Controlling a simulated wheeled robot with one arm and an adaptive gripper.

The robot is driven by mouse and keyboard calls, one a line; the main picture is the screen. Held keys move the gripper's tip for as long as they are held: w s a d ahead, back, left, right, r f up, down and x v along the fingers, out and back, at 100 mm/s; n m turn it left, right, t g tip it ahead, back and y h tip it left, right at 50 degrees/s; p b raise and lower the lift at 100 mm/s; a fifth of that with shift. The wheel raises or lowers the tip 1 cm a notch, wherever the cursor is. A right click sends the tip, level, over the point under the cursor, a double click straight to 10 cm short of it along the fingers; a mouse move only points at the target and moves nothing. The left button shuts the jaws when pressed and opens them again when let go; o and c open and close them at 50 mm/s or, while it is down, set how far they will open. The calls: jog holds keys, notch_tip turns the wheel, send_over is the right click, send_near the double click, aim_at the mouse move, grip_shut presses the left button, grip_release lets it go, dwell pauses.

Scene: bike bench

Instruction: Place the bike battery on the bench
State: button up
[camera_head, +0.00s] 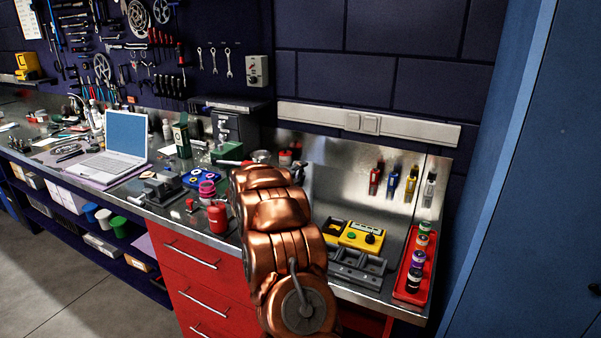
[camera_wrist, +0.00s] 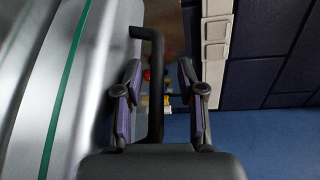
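The bike battery (camera_wrist: 50,90) fills the left of the wrist view as a large silver-grey body with a green stripe. Its black handle (camera_wrist: 155,85) stands out from the body toward the middle of that view. My gripper (camera_wrist: 158,88) is open, with one finger on each side of the handle bar. The right finger is clear of the bar; the left one is close to it, and I cannot tell if it touches. In the head view my copper arm reaches over the bench (camera_head: 310,215) and hides my gripper and the battery.
A yellow-topped device (camera_head: 362,236), a grey tray (camera_head: 357,268) and a red tray with several bottles (camera_head: 415,265) crowd the bench's right end. A red can (camera_head: 218,217) and a laptop (camera_head: 120,140) stand left of my arm. A blue cabinet (camera_head: 530,180) is at right.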

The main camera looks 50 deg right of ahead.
jog(key=b+v, duration=0.3)
jog(key=v, duration=0.8)
jog(key=shift+a+b, duration=0.35)
jog(key=shift+a, duration=0.05)
jog(key=shift+s, duration=0.15)
